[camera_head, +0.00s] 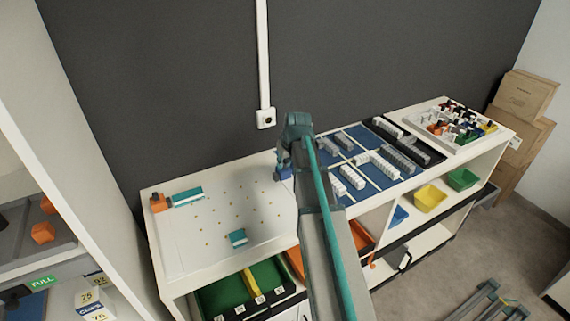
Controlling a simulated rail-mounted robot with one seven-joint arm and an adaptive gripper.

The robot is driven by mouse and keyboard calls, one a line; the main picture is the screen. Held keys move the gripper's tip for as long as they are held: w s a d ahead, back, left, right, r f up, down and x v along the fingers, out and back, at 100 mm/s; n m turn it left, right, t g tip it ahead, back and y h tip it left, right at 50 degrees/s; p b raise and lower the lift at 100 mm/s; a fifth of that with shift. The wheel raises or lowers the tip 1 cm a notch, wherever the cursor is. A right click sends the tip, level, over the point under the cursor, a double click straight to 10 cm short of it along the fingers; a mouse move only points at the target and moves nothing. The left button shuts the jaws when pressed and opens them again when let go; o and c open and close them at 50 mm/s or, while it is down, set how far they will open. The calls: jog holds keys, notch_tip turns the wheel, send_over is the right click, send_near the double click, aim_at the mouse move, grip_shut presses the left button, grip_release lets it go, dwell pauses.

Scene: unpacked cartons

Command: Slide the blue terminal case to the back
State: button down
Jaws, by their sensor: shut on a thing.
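The blue terminal case (284,174) shows as a small blue piece at the right end of the white panel (190,240), close to the back wall. My gripper (284,164) is over it and shut on it. My arm hides the right part of the panel and much of the case's surroundings. I cannot tell whether the case touches the panel surface.
A teal piece (237,238) lies near the panel's front, and another teal piece (188,197) lies at the back left beside an orange block (158,203). A blue board (348,142) with grey terminal rows stands to the right. The panel's middle, dotted yellow, is clear.

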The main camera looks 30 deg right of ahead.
jog(key=w, duration=0.5)
jog(key=shift+w+b, duration=0.3)
jog(key=shift+w, duration=0.05)
jog(key=shift+w+r, duration=0.1)
jog(key=c, duration=1.1)
grip_release()
jog(key=shift+w+a, duration=0.1)
jog(key=shift+s+r, duration=0.2)
jog(key=shift+s, duration=0.05)
jog(key=v, duration=1.1)
jog(key=shift+s+r, duration=0.15)
jog(key=shift+r, duration=0.05)
